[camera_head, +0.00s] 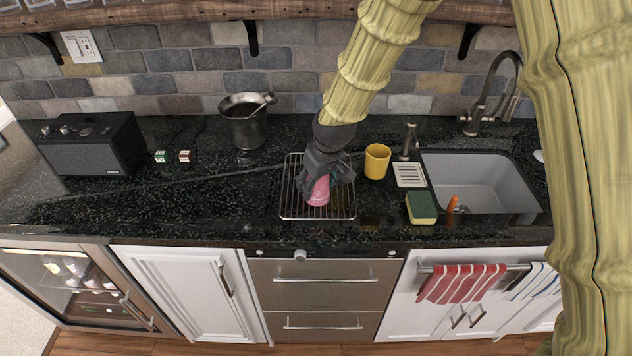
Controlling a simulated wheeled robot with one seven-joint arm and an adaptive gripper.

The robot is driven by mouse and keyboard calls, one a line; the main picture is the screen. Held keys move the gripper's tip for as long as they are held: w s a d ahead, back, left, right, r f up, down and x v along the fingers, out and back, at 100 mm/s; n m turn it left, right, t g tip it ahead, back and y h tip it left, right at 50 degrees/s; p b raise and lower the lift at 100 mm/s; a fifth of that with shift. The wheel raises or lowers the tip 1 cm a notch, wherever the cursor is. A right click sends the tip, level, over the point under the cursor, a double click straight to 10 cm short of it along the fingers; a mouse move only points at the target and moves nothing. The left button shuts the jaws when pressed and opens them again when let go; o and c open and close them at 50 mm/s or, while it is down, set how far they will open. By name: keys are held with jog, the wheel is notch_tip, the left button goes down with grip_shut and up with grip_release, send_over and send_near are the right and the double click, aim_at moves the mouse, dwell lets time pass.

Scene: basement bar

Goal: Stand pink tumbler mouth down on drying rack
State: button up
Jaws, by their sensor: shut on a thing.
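The drying rack (346,208) is a wire rack lying on the black counter, left of the sink. The pink tumbler (319,191) is over the middle of the rack, partly covered by my gripper. My gripper (322,180) comes down from above and is shut on the tumbler. Part of the tumbler shows below and in front of the fingers. I cannot tell which way its mouth faces, nor whether it touches the rack wires.
A yellow cup (377,161) stands close to the right of the rack. A green and yellow sponge (421,208), soap dispenser (409,141) and sink (480,183) are further right. A metal pitcher (246,125) stands behind left. The counter left of the rack is largely clear.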

jog(key=shift+f, duration=0.1)
jog(key=o, duration=1.1)
jog(key=v, duration=1.2)
jog(key=p+v, duration=0.3)
jog(key=v, duration=0.1)
jog(key=p+v, duration=0.2)
jog(key=v, duration=0.1)
jog(key=shift+w+a+p, duration=0.2)
jog(key=shift+w+p, duration=0.05)
jog(key=shift+p, duration=0.1)
